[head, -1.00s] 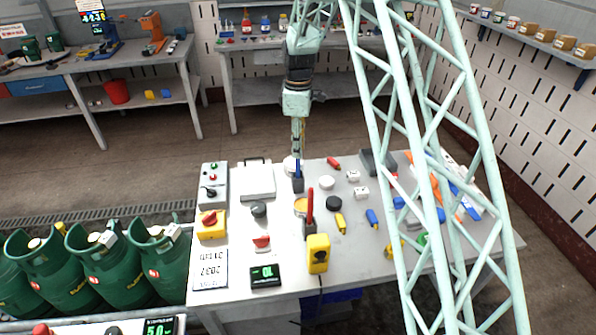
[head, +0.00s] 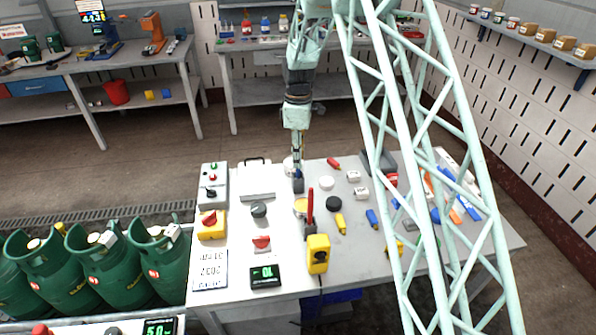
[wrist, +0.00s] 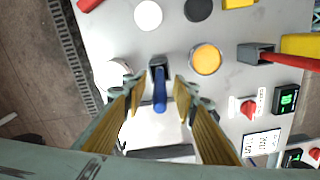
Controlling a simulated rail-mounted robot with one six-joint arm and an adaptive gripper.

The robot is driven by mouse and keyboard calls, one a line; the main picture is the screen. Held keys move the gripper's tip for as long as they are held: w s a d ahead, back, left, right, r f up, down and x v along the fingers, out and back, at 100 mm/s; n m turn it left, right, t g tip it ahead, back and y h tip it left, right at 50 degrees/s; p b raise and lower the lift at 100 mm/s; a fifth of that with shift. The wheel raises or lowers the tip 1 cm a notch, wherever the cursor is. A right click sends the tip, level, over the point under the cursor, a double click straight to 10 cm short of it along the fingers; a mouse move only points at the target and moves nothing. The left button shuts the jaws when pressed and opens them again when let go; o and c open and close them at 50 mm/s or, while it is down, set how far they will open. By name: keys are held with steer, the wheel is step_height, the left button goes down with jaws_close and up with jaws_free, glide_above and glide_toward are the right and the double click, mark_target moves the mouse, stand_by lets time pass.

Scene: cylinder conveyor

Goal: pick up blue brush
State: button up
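The blue brush (wrist: 160,100) stands handle-up in a small dark holder (wrist: 157,63) at the back part of the table. In the head view the dark holder (head: 298,185) shows below my gripper (head: 298,166), which hides most of the brush handle. In the wrist view my gripper (wrist: 160,88) is open, with one finger on each side of the blue handle and gaps left between. I cannot tell how deep the handle is between the fingers.
A red-handled brush (head: 310,197) stands in another dark holder to the front. A yellow-topped round can (wrist: 206,58) is close to the blue brush's holder. A white round object (wrist: 116,72) is on the other side. A yellow meter (head: 317,253) stands near the front edge.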

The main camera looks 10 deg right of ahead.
mark_target(298, 178)
steer(key=shift+f, duration=1.9)
jaws_close()
